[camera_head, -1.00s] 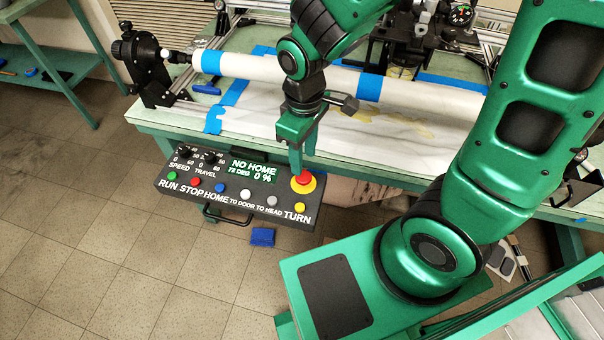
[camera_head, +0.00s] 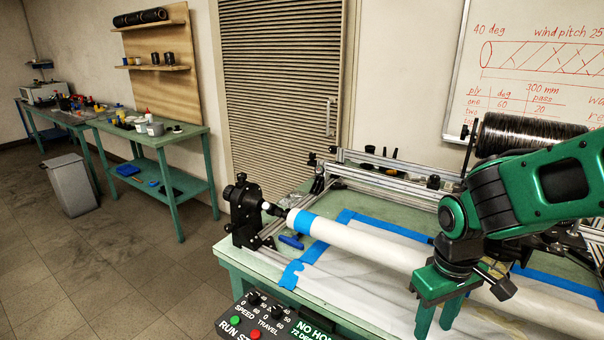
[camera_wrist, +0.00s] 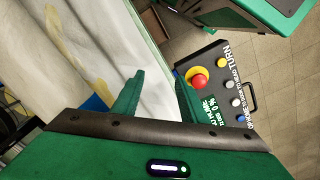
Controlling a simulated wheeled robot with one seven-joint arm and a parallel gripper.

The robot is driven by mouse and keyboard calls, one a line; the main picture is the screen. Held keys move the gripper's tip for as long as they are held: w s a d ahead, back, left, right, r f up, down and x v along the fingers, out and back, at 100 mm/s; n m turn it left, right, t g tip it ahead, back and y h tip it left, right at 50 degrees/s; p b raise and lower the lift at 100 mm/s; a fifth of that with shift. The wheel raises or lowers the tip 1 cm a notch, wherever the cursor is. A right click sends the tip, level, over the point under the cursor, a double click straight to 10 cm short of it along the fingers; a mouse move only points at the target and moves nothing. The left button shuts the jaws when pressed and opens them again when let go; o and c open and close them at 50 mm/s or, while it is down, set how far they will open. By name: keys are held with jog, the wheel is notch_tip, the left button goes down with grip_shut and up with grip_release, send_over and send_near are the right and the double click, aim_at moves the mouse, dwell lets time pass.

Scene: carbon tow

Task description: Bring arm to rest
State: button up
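My gripper (camera_head: 437,318) is green, points down and hangs near the front edge of the winding table, in front of the white tube. In the wrist view its two fingers (camera_wrist: 156,92) stand apart with nothing between them, so it is open and empty. The black control box (camera_head: 262,318) is cut off at the bottom of the head view. In the wrist view the control box (camera_wrist: 217,98) lies to the right of the fingers, with its red button on a yellow ring (camera_wrist: 198,80) clear of them. The arm is bent at the right of the head view.
A white tube with blue tape (camera_head: 375,242) lies across the green table (camera_head: 240,262), held by a black chuck (camera_head: 245,208). A dark spool (camera_head: 525,135) stands behind my arm. A grey bin (camera_head: 70,185) and green benches (camera_head: 150,137) are far left. The floor between is clear.

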jog(key=s+d+r+m, duration=0.3)
jog(key=s+d+m, duration=0.2)
jog(key=s+d, duration=0.1)
jog(key=s+d+r+m, duration=0.4)
jog(key=s+d, duration=0.1)
jog(key=d, duration=0.3)
jog(key=shift+s+d+m+y, duration=0.25)
jog(key=shift+s+m+y, duration=0.05)
jog(key=shift+s+m, duration=0.1)
jog(key=shift+w+f, duration=0.2)
jog(key=shift+w, duration=0.4)
